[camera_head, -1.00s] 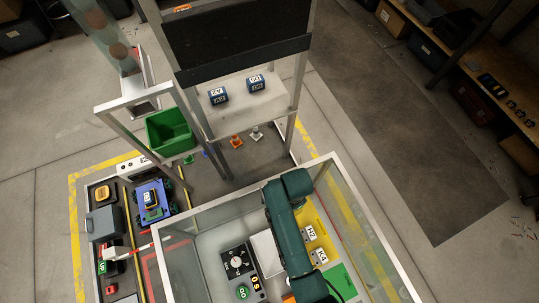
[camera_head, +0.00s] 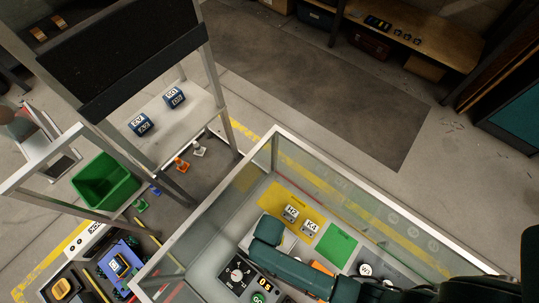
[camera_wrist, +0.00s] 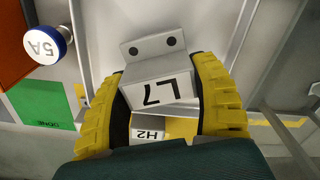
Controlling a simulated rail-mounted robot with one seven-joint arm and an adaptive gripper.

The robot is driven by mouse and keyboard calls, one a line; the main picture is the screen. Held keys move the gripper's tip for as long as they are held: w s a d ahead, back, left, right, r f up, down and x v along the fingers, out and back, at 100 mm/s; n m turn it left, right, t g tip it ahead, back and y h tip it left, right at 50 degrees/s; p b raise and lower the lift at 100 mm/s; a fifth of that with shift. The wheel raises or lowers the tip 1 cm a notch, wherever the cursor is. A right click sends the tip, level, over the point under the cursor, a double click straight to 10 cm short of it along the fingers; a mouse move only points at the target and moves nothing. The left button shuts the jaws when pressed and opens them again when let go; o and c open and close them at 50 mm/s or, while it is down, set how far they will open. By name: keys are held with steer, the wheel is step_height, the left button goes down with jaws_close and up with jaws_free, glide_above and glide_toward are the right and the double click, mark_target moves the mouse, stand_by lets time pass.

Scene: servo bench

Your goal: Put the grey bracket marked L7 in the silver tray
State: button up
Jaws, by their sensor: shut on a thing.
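The grey bracket marked L7 (camera_wrist: 158,82) is between the two yellow ridged fingers of my gripper (camera_wrist: 160,68) in the wrist view. The gripper is shut on it. Its label shows upside down, and two dark holes show in its upright flange. In the head view my arm hides the gripper and the bracket. A pale silvery surface (camera_head: 288,242) shows in part beside my arm; it may be the silver tray, but I cannot tell for sure.
Brackets H2 (camera_head: 291,212) and K4 (camera_head: 312,226) stand on a yellow mat (camera_head: 275,200). A green mat (camera_head: 337,244) and a round 5A piece (camera_head: 365,269) are nearby. Clear walls with a metal rim (camera_head: 215,200) enclose the bench. A dial panel (camera_head: 238,275) is at left.

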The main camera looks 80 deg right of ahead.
steer(key=shift+f, duration=0.9)
steer(key=shift+r, duration=0.2)
steer(key=shift+f, duration=0.2)
steer(key=o, duration=1.2)
step_height(320, 180, up, 12)
steer(key=p, duration=0.7)
steer(key=shift+r, duration=0.2)
